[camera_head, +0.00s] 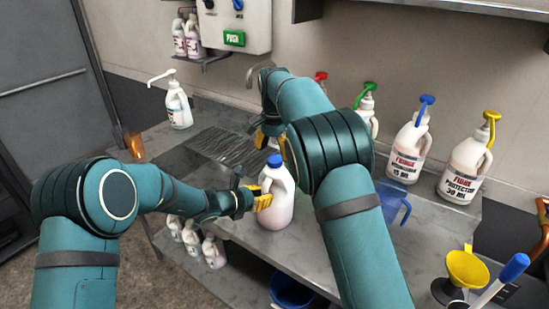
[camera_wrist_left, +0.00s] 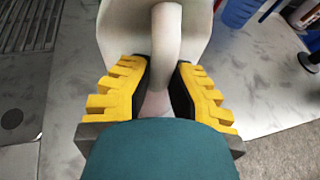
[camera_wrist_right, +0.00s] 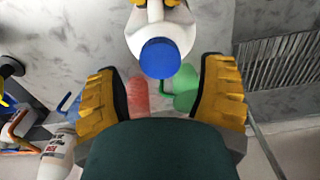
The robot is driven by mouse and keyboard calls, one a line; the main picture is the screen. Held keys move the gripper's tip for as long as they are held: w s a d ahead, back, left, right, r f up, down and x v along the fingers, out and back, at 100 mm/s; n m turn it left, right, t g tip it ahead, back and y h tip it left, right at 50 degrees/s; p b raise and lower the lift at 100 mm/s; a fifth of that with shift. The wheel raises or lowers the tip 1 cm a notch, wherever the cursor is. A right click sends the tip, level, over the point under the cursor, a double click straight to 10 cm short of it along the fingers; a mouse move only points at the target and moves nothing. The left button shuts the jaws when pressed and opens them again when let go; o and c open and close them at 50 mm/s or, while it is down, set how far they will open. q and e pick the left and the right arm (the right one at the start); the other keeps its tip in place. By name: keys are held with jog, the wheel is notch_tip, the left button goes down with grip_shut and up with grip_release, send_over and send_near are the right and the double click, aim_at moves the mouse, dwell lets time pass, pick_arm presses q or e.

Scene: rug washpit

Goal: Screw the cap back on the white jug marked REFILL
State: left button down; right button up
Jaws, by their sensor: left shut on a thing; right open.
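The white jug (camera_head: 277,207) stands upright on the steel counter; no REFILL lettering shows on its visible side. The blue cap (camera_head: 274,160) sits on the jug's mouth; I cannot tell how tightly. My left gripper (camera_head: 262,200) is shut on the jug's handle, which shows between its yellow fingers in the left wrist view (camera_wrist_left: 165,50). My right gripper (camera_head: 270,140) is open above and behind the cap, partly hidden by my right arm. In the right wrist view the blue cap (camera_wrist_right: 160,58) lies ahead between the spread fingers, apart from both.
Large pump bottles (camera_head: 410,150) with coloured pumps line the back wall. A white pump bottle (camera_head: 178,106) stands at the back left by a drain grate (camera_head: 225,147). A blue pitcher (camera_head: 392,203) is right of my right arm. A yellow funnel (camera_head: 466,268) is at the front right.

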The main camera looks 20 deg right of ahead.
aim_at(274, 159)
pick_arm(q)
jog(key=shift+f, duration=0.1)
pick_arm(e)
jog(key=shift+r, duration=0.7)
jog(key=shift+o, duration=0.2)
jog(key=n, duration=0.2)
jog(key=r+n, duration=0.1)
jog(key=n, duration=0.3)
jog(key=r+n, duration=0.1)
jog(key=shift+n, duration=0.4)
jog(key=n, duration=0.2)
jog(key=r+n, duration=0.1)
jog(key=n, duration=0.3)
jog(key=shift+r, duration=0.25)
jog(key=shift+f, duration=0.15)
jog(key=shift+f, duration=3.9)
